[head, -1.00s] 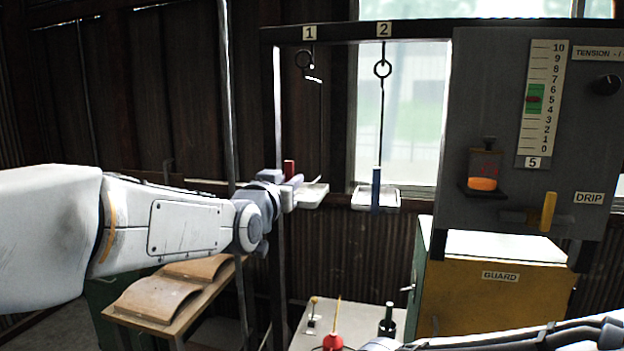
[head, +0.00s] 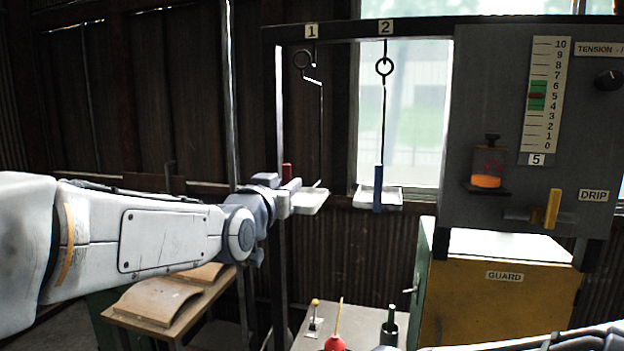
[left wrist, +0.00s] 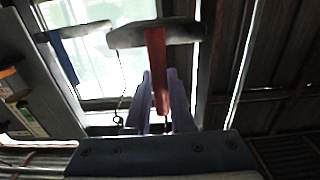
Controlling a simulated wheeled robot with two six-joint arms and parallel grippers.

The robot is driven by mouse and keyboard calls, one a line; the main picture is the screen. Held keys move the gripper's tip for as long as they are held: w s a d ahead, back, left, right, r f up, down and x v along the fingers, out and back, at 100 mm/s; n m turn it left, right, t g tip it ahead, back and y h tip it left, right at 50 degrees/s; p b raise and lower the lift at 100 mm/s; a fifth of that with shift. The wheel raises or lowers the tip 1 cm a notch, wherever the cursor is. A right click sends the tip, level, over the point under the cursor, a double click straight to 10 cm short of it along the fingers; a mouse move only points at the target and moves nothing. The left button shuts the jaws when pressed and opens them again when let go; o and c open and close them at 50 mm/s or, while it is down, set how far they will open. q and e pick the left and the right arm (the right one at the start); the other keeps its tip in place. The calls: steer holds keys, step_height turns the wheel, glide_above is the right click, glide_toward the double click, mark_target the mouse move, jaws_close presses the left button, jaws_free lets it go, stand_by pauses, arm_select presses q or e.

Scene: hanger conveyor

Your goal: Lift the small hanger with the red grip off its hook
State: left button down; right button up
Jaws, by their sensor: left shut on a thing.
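The small hanger has a red grip (head: 287,171), a pale tray (head: 311,202) and a thin wire running up to the ring under label 1. My left gripper (head: 289,190) is shut on the red grip just above the tray. In the left wrist view the red grip (left wrist: 157,72) stands between the two pale fingers (left wrist: 160,105), with the tray (left wrist: 158,35) across its end. At the top the wire bends close by the ring (head: 303,60); I cannot tell whether it still bears on the hook. My right gripper is out of view.
A second hanger with a blue grip (head: 378,188) hangs under label 2, to the right. A grey panel (head: 480,90) with gauge and drip lever (head: 553,208) stands further right. Below are a yellow guard cabinet (head: 490,305) and a low table. A dark post stands behind my gripper.

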arm_select(q)
steer(key=shift+s+a+f+b, duration=0.3)
steer(key=shift+s+b, duration=0.3)
steer(key=shift+s, duration=0.3)
steer(key=shift+s+a+f+b, duration=0.3)
steer(key=shift+s+b, duration=0.3)
steer(key=shift+s, duration=0.3)
steer(key=shift+s+a+f+b, duration=0.3)
steer(key=shift+s+b, duration=0.3)
steer(key=shift+s, duration=0.3)
